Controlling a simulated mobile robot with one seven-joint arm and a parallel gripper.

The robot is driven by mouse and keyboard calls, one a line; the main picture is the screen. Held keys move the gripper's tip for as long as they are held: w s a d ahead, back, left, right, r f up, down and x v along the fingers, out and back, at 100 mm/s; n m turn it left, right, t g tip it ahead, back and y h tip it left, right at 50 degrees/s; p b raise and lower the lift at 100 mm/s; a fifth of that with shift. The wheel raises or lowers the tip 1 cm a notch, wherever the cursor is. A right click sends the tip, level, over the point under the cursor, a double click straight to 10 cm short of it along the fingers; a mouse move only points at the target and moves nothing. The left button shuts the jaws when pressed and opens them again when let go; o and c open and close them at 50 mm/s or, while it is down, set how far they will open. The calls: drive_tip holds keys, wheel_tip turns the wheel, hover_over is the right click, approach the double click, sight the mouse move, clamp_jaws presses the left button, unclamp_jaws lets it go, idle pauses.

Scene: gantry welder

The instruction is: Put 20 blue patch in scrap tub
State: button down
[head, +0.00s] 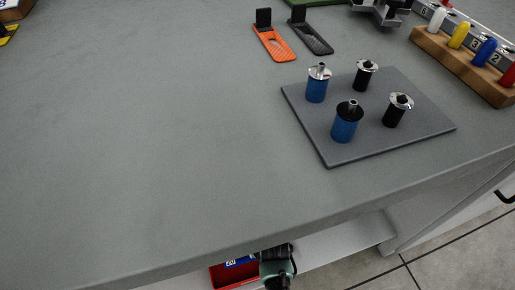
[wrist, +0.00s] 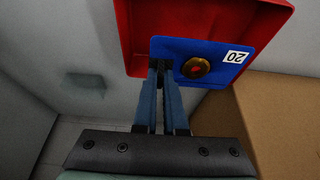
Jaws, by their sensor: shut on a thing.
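The blue patch (wrist: 225,76) is a flat blue plate with a white "20" label and a brass-coloured round knob with a red centre. My gripper (wrist: 160,66) is shut on its near left edge in the wrist view. A red open container (wrist: 274,14) lies behind and around the patch; whether the patch touches its floor I cannot tell. In the head view, the patch (head: 243,262), the red container (head: 226,278) and my gripper (head: 262,258) show at the bottom, below the grey worktop's front edge. No writing on the container shows, so I cannot tell whether it is the scrap tub.
The grey worktop (head: 150,130) overhangs from above. A pale lower shelf (head: 340,240) extends to the right. A brown board-like surface (wrist: 285,120) stands close on the right in the wrist view. A dark plate (head: 375,140) with blue and black cylinders sits on the worktop.

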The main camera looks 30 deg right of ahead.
drive_tip(key=shift+f+b, duration=4.5)
drive_tip(key=shift+b, duration=0.1)
drive_tip(key=shift+f+b, duration=0.3)
drive_tip(key=shift+f, duration=0.3)
drive_tip(key=c, duration=0.9)
unclamp_jaws()
drive_tip(key=shift+p+v, duration=4.5)
drive_tip(key=shift+v, duration=2.05)
